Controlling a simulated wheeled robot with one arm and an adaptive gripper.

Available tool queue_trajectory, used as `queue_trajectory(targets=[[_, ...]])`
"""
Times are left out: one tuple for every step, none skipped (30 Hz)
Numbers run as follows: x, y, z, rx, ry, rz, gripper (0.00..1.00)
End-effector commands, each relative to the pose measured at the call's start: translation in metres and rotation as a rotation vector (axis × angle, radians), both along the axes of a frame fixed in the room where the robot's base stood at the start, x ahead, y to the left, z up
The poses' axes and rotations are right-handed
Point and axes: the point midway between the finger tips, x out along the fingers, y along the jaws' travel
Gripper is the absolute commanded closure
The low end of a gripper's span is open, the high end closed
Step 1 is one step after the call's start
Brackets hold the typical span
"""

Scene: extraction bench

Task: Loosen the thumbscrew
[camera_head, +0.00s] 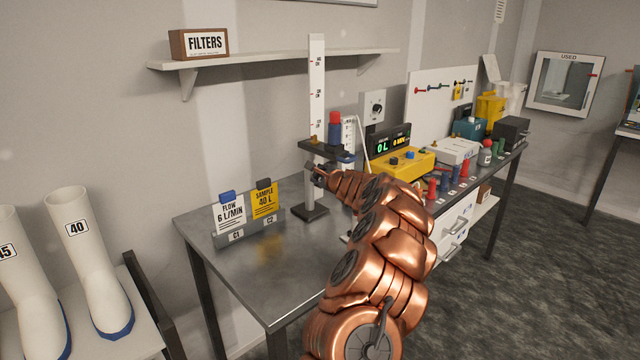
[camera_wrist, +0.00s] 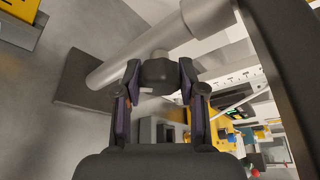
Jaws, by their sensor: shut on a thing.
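The thumbscrew (camera_wrist: 159,74) is a dark knob with a grey stub behind it, next to the grey post (camera_wrist: 130,58) of the stand. My gripper (camera_wrist: 159,80) has one finger on each side of the knob and is closed on it. In the head view my gripper (camera_head: 319,173) is at the stand, just below its dark carriage (camera_head: 318,146), and the thumbscrew cannot be made out there. The carriage bears a red and blue cylinder (camera_head: 334,131). A tall white scale (camera_head: 317,80) rises behind it.
The steel bench (camera_head: 240,270) has clear room at its front left, beside a holder with two cards (camera_head: 240,234). A yellow box (camera_head: 402,163) and several small bottles stand right of my arm. A shelf (camera_head: 270,60) hangs above, and white boots (camera_head: 85,250) stand at left.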

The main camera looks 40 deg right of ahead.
Motion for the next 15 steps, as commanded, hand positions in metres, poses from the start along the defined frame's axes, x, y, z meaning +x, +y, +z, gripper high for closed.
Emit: queue_trajectory(targets=[[0.0001, 0.0002, -0.0066, -0.021, -0.004, -0.001, 0.95], [0.0002, 0.0003, -0.0069, -0.033, -0.005, 0.000, 0.95], [0.0006, 0.0008, -0.0079, -0.052, -0.003, 0.000, 0.95], [0.0005, 0.0008, -0.0083, -0.066, -0.003, 0.001, 0.95], [0.0006, 0.0008, -0.0088, -0.080, -0.002, 0.001, 0.95], [0.0006, 0.0010, -0.0093, -0.100, 0.000, 0.002, 0.95], [0.0008, 0.0014, -0.0094, -0.114, 0.000, 0.003, 0.95], [0.0011, 0.0018, -0.0093, -0.129, 0.001, 0.004, 0.95], [0.0013, 0.0021, -0.0092, -0.148, 0.001, 0.005, 0.95], [0.0012, 0.0020, -0.0089, -0.162, 0.001, 0.004, 0.95], [0.0010, 0.0018, -0.0086, -0.178, 0.001, 0.004, 0.95], [0.0009, 0.0017, -0.0082, -0.196, 0.001, 0.004, 0.95], [0.0009, 0.0017, -0.0079, -0.212, 0.001, 0.004, 0.95], [0.0010, 0.0019, -0.0076, -0.227, 0.001, 0.003, 0.95], [0.0010, 0.0015, -0.0074, -0.246, 0.001, 0.003, 0.95]])
